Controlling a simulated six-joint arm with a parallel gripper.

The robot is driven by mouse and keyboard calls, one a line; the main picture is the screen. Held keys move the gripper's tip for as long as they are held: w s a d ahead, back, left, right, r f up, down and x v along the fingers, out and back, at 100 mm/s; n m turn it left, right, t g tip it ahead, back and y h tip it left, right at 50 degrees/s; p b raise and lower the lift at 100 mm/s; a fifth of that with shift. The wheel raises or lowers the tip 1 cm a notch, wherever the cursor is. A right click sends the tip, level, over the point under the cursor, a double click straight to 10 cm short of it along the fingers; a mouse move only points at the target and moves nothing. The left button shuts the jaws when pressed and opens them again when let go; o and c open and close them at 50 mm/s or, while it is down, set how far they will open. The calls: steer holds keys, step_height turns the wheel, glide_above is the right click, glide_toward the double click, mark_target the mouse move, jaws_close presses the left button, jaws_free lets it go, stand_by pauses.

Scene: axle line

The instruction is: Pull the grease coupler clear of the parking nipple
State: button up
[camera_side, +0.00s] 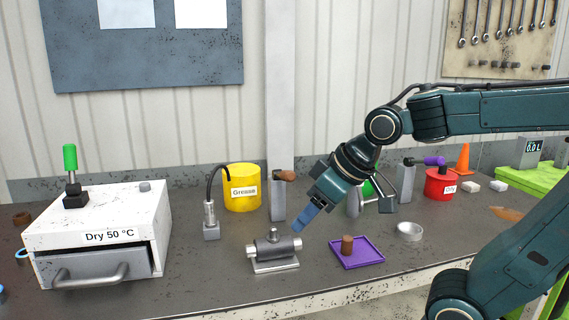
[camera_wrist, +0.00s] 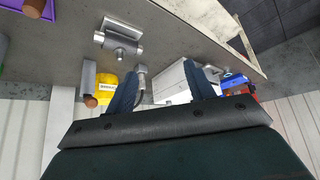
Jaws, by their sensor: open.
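The grease coupler (camera_side: 210,213) is a silver cylinder on the end of a black hose from the yellow grease bucket (camera_side: 242,188). It stands upright on a small grey block (camera_side: 211,233); the parking nipple itself is hidden under it. In the wrist view the coupler (camera_wrist: 141,71) shows small, beyond the left finger and partly behind it. My gripper (camera_side: 300,226) is open and empty, pointing down and left above the bench, well right of the coupler. Its two blue fingers also frame the wrist view (camera_wrist: 163,80), apart.
A purple tray (camera_side: 357,258) holds a brown cylinder. A grey post (camera_side: 278,199) stands behind. The white drying oven (camera_side: 98,230) is left of the coupler.

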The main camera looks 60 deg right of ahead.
steer(key=w+d+t, duration=0.1)
steer(key=w+t, duration=0.1)
steer(key=w, duration=1)
steer(key=t, duration=0.3)
glide_toward(206, 210)
steer(key=a+r, duration=0.2)
steer(key=a, duration=0.1)
steer(key=shift+m+t, duration=0.3)
steer(key=shift+t, duration=0.6)
steer(key=w+d+f, duration=0.1)
steer(key=w+f, duration=0.1)
steer(key=w+d+f, duration=0.1)
steer(key=d+f, duration=0.1)
steer(key=w+d+f, duration=0.1)
steer(key=w+f, duration=0.1)
steer(key=shift+w+d+f, duration=0.25)
steer(key=shift+w, duration=0.15)
steer(key=shift+w, duration=0.15)
steer(key=shift+x, duration=2.35)
steer(key=shift+f, duration=0.1)
